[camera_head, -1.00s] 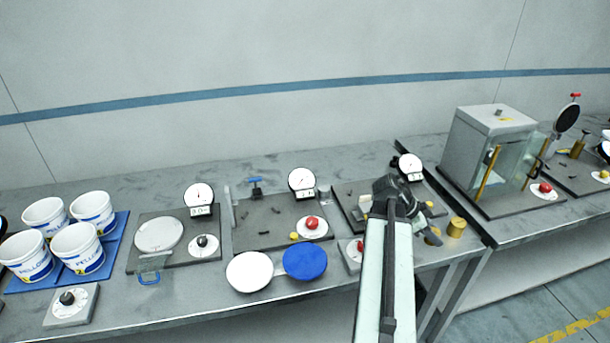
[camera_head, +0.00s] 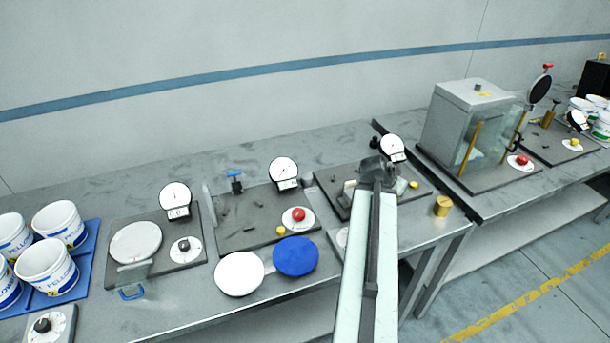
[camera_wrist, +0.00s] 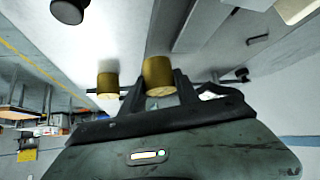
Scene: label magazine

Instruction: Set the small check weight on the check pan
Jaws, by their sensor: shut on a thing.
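My gripper (camera_wrist: 160,88) is shut on a small brass cylinder (camera_wrist: 158,75), which is the check weight by its look. In the head view my gripper (camera_head: 378,172) is over the bench near the right-hand dial, and my arm hides the held weight. A second brass cylinder (camera_head: 442,206) stands on the bench to the right of my arm; a brass cylinder also shows beyond the fingers in the wrist view (camera_wrist: 108,86). A round pale pan (camera_head: 135,242) is on the left dial scale, empty. I cannot tell if it is the check pan.
A glass-sided cabinet (camera_head: 470,105) stands at the right, past a bench seam. A white disc (camera_head: 239,273) and a blue disc (camera_head: 295,256) lie near the front edge. White tubs (camera_head: 47,268) stand at the left. A fixture with a red knob (camera_head: 298,215) is mid-bench.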

